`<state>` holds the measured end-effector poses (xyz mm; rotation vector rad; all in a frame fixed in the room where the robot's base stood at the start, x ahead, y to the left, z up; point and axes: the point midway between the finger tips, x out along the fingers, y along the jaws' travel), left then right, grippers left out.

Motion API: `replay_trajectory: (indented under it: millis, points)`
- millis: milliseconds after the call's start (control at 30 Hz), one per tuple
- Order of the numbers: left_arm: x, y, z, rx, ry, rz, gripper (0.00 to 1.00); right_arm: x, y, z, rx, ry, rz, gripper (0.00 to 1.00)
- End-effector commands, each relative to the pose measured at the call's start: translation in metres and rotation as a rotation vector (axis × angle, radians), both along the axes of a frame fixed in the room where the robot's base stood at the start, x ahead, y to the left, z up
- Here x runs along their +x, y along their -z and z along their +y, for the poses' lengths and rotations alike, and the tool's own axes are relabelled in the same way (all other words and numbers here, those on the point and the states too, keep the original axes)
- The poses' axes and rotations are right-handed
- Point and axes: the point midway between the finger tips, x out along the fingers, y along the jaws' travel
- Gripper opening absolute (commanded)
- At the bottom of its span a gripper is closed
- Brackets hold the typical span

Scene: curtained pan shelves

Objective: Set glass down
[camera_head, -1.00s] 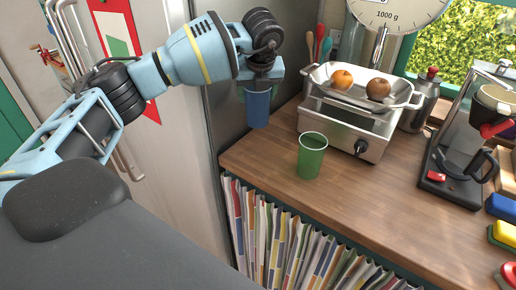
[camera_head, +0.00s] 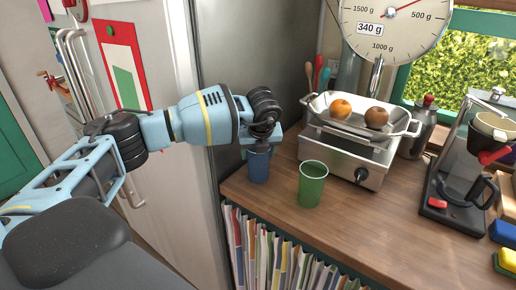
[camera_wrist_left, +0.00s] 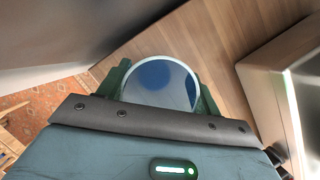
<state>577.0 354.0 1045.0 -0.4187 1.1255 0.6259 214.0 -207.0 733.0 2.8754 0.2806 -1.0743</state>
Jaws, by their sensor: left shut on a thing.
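My left gripper (camera_head: 258,147) is shut on a blue glass (camera_head: 258,167) and holds it upright from above. The glass is over the left end of the wooden counter (camera_head: 345,225), near the fridge side. Its base is at or just above the wood; I cannot tell if it touches. In the left wrist view the round mouth of the glass (camera_wrist_left: 160,84) sits between the green fingers. A green glass (camera_head: 312,184) stands upright on the counter to the right, apart from the blue one. My right gripper is not in view.
A steel scale (camera_head: 345,155) with a tray of fruit stands behind the green glass. A coffee maker (camera_head: 455,180) is at the right. Books (camera_head: 270,245) fill the shelf below the counter's front edge. The front middle of the counter is clear.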

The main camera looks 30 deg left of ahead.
Motion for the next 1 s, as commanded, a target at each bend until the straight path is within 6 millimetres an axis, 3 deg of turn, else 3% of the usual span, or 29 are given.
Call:
replay_trajectory:
  millis: [233,267,433,833,1000]
  points:
    - [0.0,0.002,0.0,0.0,0.0,-0.001,0.35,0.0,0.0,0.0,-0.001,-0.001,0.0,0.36]
    - [0.0,0.003,0.0,0.0,0.0,0.0,0.66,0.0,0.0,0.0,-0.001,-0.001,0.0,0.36]
    - [0.0,0.003,0.0,0.0,0.0,0.0,0.86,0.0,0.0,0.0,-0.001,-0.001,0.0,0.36]
    - [0.0,0.002,0.0,0.0,0.0,0.0,0.86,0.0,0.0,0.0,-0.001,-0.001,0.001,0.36]
    - [-0.007,-0.022,-0.009,-0.001,0.004,0.0,0.86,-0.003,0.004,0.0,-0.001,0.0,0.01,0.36]
